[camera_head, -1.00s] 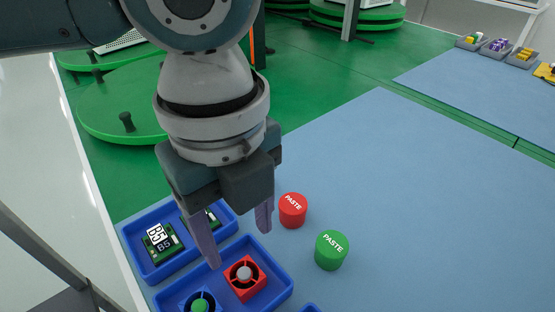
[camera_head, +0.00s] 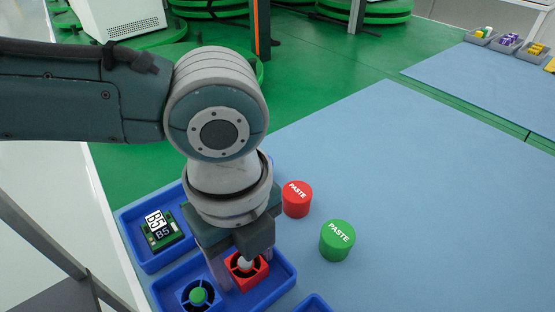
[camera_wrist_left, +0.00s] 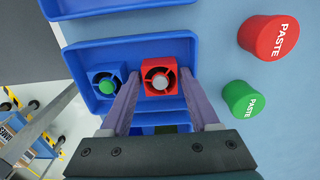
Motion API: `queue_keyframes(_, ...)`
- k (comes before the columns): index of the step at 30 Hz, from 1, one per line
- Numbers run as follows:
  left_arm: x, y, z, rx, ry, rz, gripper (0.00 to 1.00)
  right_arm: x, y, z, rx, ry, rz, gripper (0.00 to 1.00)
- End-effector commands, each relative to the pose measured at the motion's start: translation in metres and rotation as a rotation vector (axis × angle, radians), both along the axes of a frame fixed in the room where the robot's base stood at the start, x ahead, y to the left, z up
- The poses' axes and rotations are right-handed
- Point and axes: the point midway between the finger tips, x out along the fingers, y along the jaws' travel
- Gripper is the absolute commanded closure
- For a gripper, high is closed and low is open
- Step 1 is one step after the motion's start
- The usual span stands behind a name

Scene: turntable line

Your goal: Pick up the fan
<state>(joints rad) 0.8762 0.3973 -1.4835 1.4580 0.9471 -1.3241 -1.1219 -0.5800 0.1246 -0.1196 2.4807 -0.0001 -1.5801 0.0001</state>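A red fan (camera_head: 249,277) with a grey hub sits in a blue tray (camera_head: 284,285). A blue fan (camera_head: 198,294) with a green hub sits beside it in the same tray. My left gripper (camera_head: 243,268) points down over the red fan, its fingers open on either side of it. In the left wrist view the red fan (camera_wrist_left: 160,76) shows between the two spread finger tips (camera_wrist_left: 162,80); I cannot tell whether they touch it. The gripper body partly hides the red fan in the head view. My right gripper is not in view.
A blue tray (camera_head: 139,254) behind holds a circuit board (camera_head: 162,230). A red paste jar (camera_head: 297,200) and a green paste jar (camera_head: 337,240) stand right of the gripper on the blue table (camera_head: 430,200). The table beyond them is clear.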

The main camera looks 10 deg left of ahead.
Motion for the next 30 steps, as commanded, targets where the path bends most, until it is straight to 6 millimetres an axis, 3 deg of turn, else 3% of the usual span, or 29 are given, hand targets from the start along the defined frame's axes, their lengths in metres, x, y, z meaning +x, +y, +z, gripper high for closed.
queue_keyframes(2,0.0,0.0,0.0,0.0,0.0,0.0,0.48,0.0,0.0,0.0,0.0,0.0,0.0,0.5)
queue_keyframes(16,0.0,0.0,0.0,0.0,0.0,0.001,1.0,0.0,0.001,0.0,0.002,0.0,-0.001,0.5)
queue_keyframes(25,0.0,0.0,0.002,-0.001,-0.001,0.0,1.0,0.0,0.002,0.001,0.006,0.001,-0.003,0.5)
queue_keyframes(30,0.001,0.0,0.015,-0.001,-0.002,0.0,1.0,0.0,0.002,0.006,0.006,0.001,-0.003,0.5)
